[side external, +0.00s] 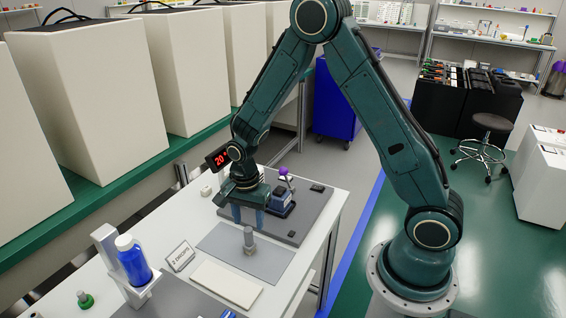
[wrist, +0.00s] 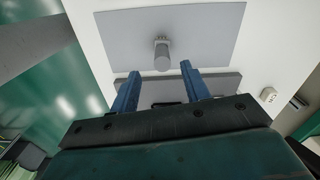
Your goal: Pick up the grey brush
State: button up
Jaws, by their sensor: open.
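The grey brush (side external: 249,241) looks like a small upright grey cylinder standing on a flat grey mat (side external: 222,241) on the white table. It also shows in the wrist view (wrist: 162,58), at the top centre, just beyond my fingertips and roughly in line with the gap between them. My gripper (side external: 248,223) points down with its two blue fingers apart and nothing between them. In the side view it is close behind the brush. In the wrist view the open fingers (wrist: 160,70) reach toward the brush; I cannot tell whether either finger touches it.
A dark grey board (side external: 292,232) with a blue-and-black device (side external: 281,201) lies behind the mat. In front are a cream slab (side external: 226,284), a small sign (side external: 180,256) and a blue bottle (side external: 133,262) in a white stand. Large cream boxes line the left.

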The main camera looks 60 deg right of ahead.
aim_at(248, 230)
jog(key=shift+w+a+f, duration=0.1)
jog(key=shift+w+f, duration=0.05)
jog(key=shift+f, duration=2.45)
grip_shut()
